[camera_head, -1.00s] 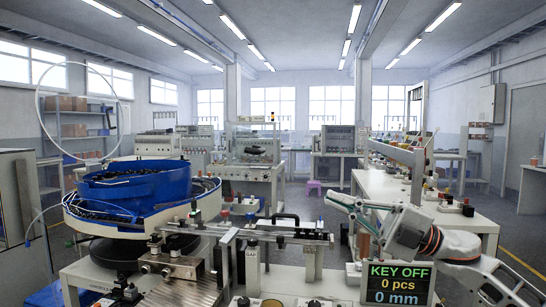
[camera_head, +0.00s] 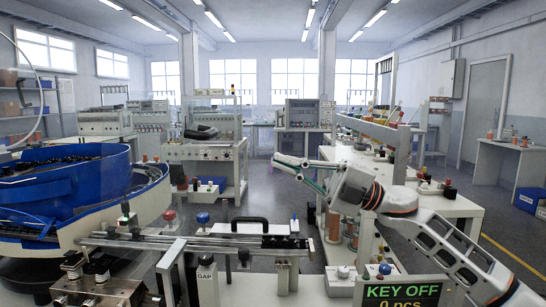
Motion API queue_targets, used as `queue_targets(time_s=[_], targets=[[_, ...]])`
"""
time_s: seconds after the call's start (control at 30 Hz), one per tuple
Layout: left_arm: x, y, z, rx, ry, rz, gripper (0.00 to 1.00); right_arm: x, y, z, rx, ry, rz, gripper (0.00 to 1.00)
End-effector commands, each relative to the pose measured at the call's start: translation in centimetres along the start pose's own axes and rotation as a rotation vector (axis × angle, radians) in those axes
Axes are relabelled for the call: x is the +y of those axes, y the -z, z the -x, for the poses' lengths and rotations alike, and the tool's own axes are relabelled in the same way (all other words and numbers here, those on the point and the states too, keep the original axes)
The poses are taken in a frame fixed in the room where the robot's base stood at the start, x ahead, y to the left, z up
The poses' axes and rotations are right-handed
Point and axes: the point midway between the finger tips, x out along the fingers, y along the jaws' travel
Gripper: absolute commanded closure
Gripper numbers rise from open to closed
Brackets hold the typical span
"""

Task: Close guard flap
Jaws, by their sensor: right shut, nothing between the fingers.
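My right gripper (camera_head: 289,163) comes in from the right and points left, above and behind the feeder track. Its slim fingers are shut and empty, apart from the machine in the picture. A flat pale plate with a black arched handle (camera_head: 249,221) lies behind the track; I cannot tell for sure whether this is the guard flap. The metal feeder track (camera_head: 200,243) runs across the front, from the blue bowl (camera_head: 65,180) at the left. My left gripper is not in view.
A display (camera_head: 400,291) reading KEY OFF stands at the front right, below my right arm. Red (camera_head: 169,216) and blue (camera_head: 203,218) knobs stand up behind the track. A white bench (camera_head: 445,200) is behind my arm. Open floor lies in the middle distance.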

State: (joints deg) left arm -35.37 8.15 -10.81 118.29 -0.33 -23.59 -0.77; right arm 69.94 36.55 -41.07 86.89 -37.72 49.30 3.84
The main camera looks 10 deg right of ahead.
Motion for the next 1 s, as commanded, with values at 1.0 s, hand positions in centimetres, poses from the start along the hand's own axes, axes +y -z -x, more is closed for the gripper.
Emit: queue_targets(time_s=[1.0], targets=[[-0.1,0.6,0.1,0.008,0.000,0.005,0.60,0.0,0.0,-11.9,0.001,-0.001,0.001,1.00]])
